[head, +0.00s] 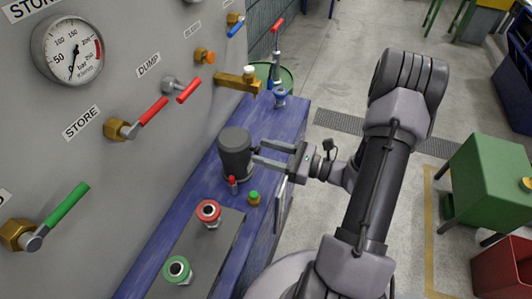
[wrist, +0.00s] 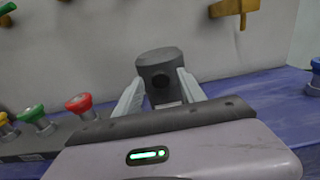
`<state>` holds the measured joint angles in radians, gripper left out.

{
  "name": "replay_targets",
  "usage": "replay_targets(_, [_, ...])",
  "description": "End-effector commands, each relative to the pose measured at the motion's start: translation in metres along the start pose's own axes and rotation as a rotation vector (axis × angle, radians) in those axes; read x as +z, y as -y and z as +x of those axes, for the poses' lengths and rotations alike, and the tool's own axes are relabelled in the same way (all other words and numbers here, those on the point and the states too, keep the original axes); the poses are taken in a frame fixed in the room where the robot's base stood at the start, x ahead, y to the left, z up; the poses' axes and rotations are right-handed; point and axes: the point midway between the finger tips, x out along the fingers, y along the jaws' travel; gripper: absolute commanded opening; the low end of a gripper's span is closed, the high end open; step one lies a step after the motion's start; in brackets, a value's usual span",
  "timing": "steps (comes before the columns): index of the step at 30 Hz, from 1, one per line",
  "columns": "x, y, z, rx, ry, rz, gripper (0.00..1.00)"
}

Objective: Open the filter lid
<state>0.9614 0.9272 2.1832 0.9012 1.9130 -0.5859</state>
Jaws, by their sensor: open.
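The filter is a dark grey cylinder with a flat round lid (head: 235,139), standing upright on the blue table. The lid looks closed. It also shows in the wrist view (wrist: 158,56), straight ahead between the fingers. My gripper (head: 259,152) is open and level, at the right side of the filter. Its fingertips point at the filter's upper body, close to it. In the wrist view, the two pale fingers (wrist: 158,88) frame the cylinder left and right. I cannot tell whether they touch it. The far side of the filter is hidden.
A small red-handled valve (head: 232,181) and a green-topped fitting (head: 253,197) stand just before the filter. Red (head: 208,212) and green (head: 177,268) buttons sit nearer. The grey panel (head: 130,95) with levers and a gauge rises on the left. A brass tap (head: 238,84) projects behind.

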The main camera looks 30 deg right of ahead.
Motion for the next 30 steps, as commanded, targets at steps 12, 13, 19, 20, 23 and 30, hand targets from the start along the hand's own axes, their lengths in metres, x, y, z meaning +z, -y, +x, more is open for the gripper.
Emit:
replay_targets(12, [0.0003,0.0,0.0018,0.0,0.0,0.0,0.18])
replay_targets(13, [0.0003,0.0,0.0018,0.0,0.0,0.0,0.12])
replay_targets(19, [0.0002,0.0,0.0017,0.0,0.0,0.0,0.0])
replay_targets(20, [0.0002,-0.0001,0.0017,0.0,0.0,0.0,0.0])
replay_targets(23, [0.0002,-0.0001,0.0017,0.0,0.0,0.0,0.0])
replay_targets(30, [0.0001,-0.0001,0.0016,0.001,0.0,0.0,0.0])
